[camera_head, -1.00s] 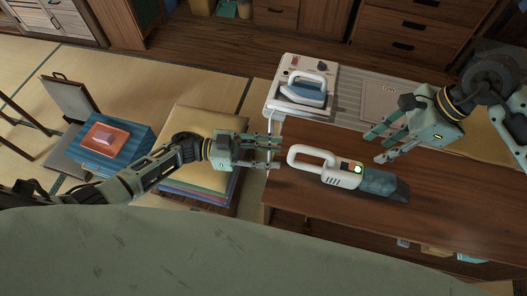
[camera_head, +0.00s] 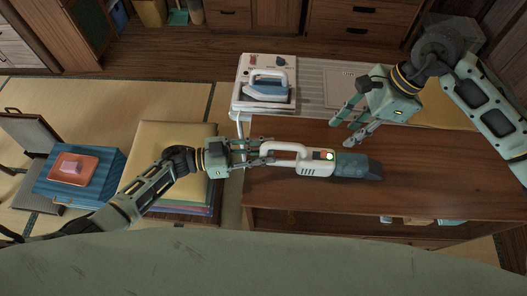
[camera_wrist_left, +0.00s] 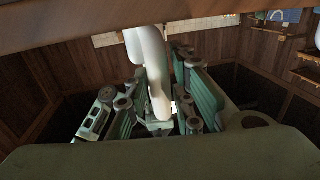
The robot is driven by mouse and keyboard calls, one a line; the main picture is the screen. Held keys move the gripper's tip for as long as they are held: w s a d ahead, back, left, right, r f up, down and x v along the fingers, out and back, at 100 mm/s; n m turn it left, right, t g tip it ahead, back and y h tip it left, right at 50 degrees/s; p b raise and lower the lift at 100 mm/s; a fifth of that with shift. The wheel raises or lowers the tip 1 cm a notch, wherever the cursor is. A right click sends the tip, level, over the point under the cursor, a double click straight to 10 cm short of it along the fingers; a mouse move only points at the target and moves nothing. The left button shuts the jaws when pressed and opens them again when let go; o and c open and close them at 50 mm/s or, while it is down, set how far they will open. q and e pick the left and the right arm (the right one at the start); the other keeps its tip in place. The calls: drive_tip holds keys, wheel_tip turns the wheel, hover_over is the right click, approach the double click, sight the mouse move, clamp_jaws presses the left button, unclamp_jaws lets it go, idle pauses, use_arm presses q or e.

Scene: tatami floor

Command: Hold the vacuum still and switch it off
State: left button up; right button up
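The handheld vacuum (camera_head: 315,167) lies on the wooden table, its white loop handle to the left and dark blue nose to the right. A green light (camera_head: 328,155) glows on its top beside a small red part (camera_head: 317,155). My left gripper (camera_head: 268,152) is at the left end of the handle. In the left wrist view the white handle (camera_wrist_left: 155,75) stands between the spread fingers of my left gripper (camera_wrist_left: 160,115), with a gap visible at the right. My right gripper (camera_head: 347,122) is open and empty, above and behind the vacuum.
An iron (camera_head: 268,88) sits on a white stand (camera_head: 240,100) at the table's back left. A grey ribbed board (camera_head: 318,85) lies beside it. Stacked cushions (camera_head: 165,135) are left of the table (camera_head: 430,165). The tabletop right of the vacuum is clear.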

sight(337, 160)
use_arm(q)
clamp_jaws()
use_arm(e)
drive_tip(key=shift+c, duration=0.3)
drive_tip(key=shift+d, duration=0.25)
drive_tip(key=shift+c, duration=0.9)
use_arm(q)
drive_tip(key=shift+s, duration=0.1)
use_arm(e)
drive_tip(key=shift+m, duration=0.8)
drive_tip(key=d, duration=0.3)
drive_tip(key=s+d, duration=0.1)
drive_tip(key=d, duration=0.4)
drive_tip(key=shift+s+d+f, duration=0.15)
drive_tip(key=shift+d+f, duration=0.05)
drive_tip(key=shift+d, duration=0.15)
clamp_jaws()
drive_tip(key=x, duration=0.9)
drive_tip(key=shift+w+a+r, duration=0.1)
drive_tip(key=shift+w+a, duration=0.05)
drive_tip(key=shift+w, duration=0.05)
drive_tip(key=a, duration=0.3)
drive_tip(key=shift+w+a+f, duration=0.1)
drive_tip(key=shift+f, duration=0.25)
drive_tip(key=shift+a, duration=0.5)
